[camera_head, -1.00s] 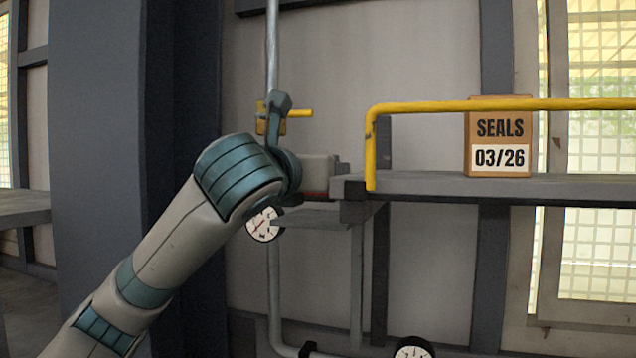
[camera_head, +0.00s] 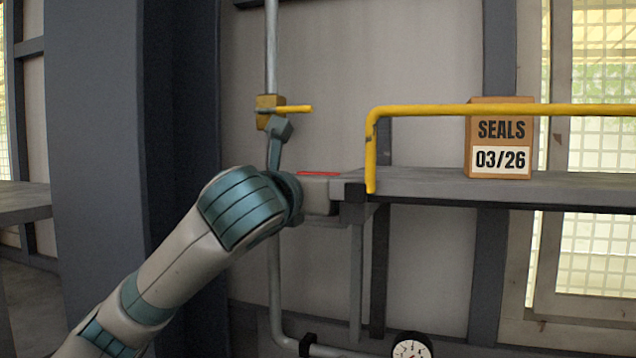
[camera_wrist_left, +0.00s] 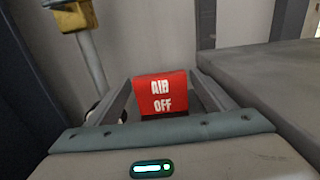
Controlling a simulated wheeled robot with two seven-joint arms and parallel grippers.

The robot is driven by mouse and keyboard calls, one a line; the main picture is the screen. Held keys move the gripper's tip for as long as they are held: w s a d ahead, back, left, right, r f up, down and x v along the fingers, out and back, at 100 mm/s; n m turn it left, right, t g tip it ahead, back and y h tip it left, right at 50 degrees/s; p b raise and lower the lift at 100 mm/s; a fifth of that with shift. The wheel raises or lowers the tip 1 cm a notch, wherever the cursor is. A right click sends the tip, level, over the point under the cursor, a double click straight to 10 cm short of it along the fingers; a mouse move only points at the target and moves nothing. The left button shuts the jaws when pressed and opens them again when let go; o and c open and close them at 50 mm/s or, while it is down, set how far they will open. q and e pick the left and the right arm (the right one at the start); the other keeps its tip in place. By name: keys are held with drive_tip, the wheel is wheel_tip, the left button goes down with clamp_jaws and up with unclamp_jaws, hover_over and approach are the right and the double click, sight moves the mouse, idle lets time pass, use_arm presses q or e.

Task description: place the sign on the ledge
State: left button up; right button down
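The red sign (camera_wrist_left: 162,93), with white letters that seem to read AIR OFF, stands between the two fingers of my left gripper in the left wrist view. The fingers appear to press on its sides. In the head view only a thin red strip of the sign (camera_head: 318,173) shows, just left of the shelf end. My left gripper (camera_head: 322,192) is level with that end. The grey shelf (camera_head: 430,186), which seems to be the ledge, runs right from there; it also shows at the right of the left wrist view (camera_wrist_left: 270,85). My right gripper is out of view.
A yellow rail (camera_head: 450,110) runs along the shelf and bends down near its left end. A SEALS 03/26 box (camera_head: 499,140) stands on the shelf. A pipe with a yellow valve (camera_head: 270,108) rises behind my wrist. A gauge (camera_head: 411,347) is below.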

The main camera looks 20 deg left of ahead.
use_arm(q)
drive_tip(key=shift+r, duration=0.15)
drive_tip(key=shift+s, duration=0.25)
drive_tip(key=s+b, duration=0.5)
drive_tip(key=s, duration=0.6)
drive_tip(key=shift+s+a, duration=0.2)
drive_tip(key=shift+s, duration=0.05)
idle(0.4)
